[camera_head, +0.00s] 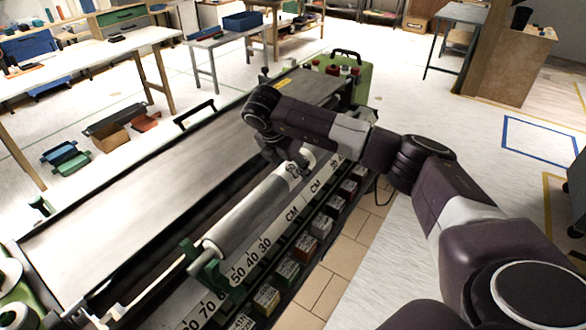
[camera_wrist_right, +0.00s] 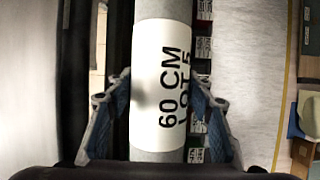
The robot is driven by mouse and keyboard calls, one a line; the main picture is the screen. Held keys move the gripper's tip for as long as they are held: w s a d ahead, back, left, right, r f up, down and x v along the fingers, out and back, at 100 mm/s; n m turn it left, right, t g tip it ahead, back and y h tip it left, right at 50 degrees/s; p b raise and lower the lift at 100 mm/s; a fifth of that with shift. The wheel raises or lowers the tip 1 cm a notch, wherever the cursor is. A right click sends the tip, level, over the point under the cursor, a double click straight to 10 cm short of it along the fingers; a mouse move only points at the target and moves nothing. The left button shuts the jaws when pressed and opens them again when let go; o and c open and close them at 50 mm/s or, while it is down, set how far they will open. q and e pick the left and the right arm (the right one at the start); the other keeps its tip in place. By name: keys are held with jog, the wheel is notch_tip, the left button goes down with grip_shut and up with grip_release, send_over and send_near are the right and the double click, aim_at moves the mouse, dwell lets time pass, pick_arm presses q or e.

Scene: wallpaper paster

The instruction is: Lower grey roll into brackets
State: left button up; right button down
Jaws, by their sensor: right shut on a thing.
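The grey roll (camera_head: 246,212) lies lengthwise along the front side of the long machine in the head view. My right gripper (camera_head: 288,160) is over its far part and shut on it. In the right wrist view, the blue-grey fingers of the gripper (camera_wrist_right: 160,88) flank the roll (camera_wrist_right: 160,156) on both sides, at its white label reading "60 CM". A green bracket (camera_head: 207,268) stands at the roll's near end. I cannot tell whether that end rests in it or sits just above. The far end and any bracket there are hidden by my arm. My left gripper is out of view.
A white centimetre scale (camera_head: 262,249) and a row of small labelled boxes (camera_head: 301,247) run beside the roll. The machine's grey bed (camera_head: 130,185) lies to the left. A green case (camera_head: 345,72) stands at its far end. Open floor lies to the right.

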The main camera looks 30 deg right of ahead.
jog(key=shift+w+f, duration=0.1)
jog(key=shift+f, duration=0.05)
jog(key=c, duration=1)
grip_release()
jog(key=shift+o, duration=0.7)
jog(key=shift+a, duration=0.1)
jog(key=shift+s+f, duration=0.15)
jog(key=shift+s, duration=0.05)
jog(key=v, duration=1.2)
